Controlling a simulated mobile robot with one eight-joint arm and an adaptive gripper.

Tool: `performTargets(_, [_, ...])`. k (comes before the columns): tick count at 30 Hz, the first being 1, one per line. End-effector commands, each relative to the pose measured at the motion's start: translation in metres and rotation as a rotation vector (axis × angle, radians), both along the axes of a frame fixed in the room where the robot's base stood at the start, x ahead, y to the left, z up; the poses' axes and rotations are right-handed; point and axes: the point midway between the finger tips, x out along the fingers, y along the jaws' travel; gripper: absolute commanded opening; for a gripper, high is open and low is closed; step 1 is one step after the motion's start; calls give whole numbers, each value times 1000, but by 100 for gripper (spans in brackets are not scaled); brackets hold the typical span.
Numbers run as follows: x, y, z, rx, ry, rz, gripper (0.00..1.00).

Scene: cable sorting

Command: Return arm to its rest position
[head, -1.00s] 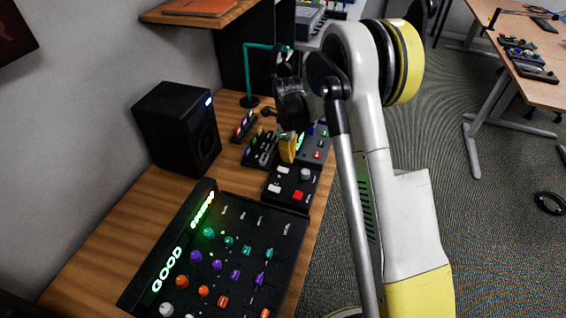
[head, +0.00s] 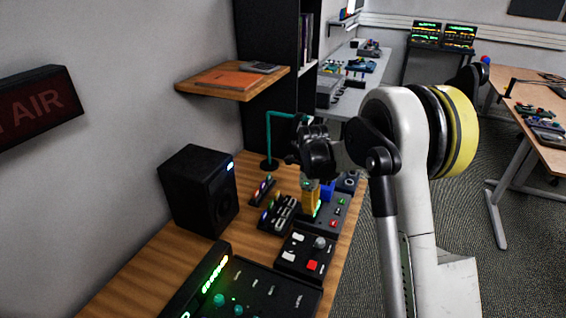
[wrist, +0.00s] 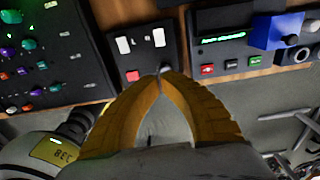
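My gripper (head: 311,197) hangs from the end of my white and yellow arm (head: 402,165), with its yellow fingers pointing down over the wooden desk (head: 150,275). In the wrist view the two yellow fingers of my gripper (wrist: 163,72) meet at their tips, with nothing seen between them. The fingertips appear in front of a black box with white and red buttons (wrist: 138,50); the exact height above it cannot be told. The same button box (head: 304,256) shows in the head view, just below the gripper.
A black mixer (head: 265,290), a black speaker (head: 200,190) and a teal stand (head: 268,140) are on the desk around the arm. A wooden shelf (head: 220,88) juts from the wall. A blue box (wrist: 277,32) sits right of the fingers. Open floor lies right of the desk.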

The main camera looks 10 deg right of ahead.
Motion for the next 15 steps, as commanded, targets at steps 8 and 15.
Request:
performTargets(8, [-22,6,46,-3,-60,225,0])
performTargets(15, [-85,18,125,-67,-192,756,0])
